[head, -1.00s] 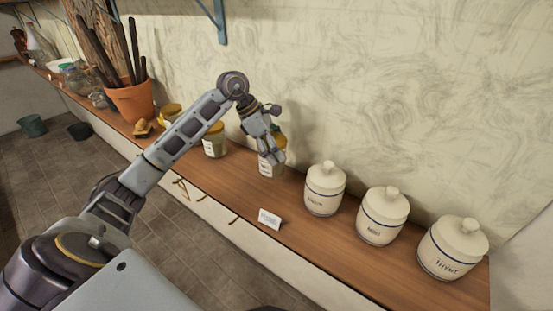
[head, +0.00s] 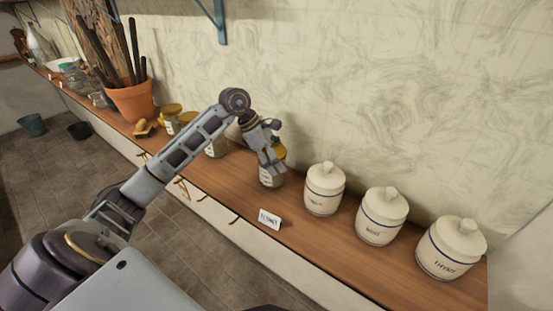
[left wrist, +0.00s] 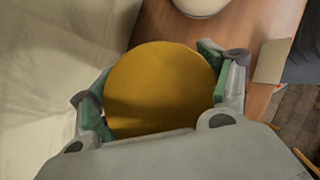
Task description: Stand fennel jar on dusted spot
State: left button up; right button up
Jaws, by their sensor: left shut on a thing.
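A glass jar (head: 271,181) with a mustard-yellow lid and a pale label stands upright in my left gripper (head: 273,163). My left gripper is shut on it from above, with green-padded fingers on both sides of the round lid (left wrist: 160,80) in the left wrist view. The jar is at or just above the wooden shelf (head: 310,233); I cannot tell whether its base touches. Its label is too small to read, and the gripper hides part of the lid. No dusted spot can be made out. My right gripper is out of view.
A white card (head: 270,219) stands at the shelf's front edge. Cream lidded jars (head: 324,190) stand to the right, the end one marked thyme (head: 451,248). The plaster wall is close behind.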

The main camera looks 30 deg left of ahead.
pick_arm(q)
jog(key=shift+f, duration=0.25)
jog(key=o, duration=1.5)
jog(key=shift+r, duration=0.15)
jog(key=b+v, duration=0.1)
jog(key=v, duration=1.1)
jog(key=shift+b, duration=0.4)
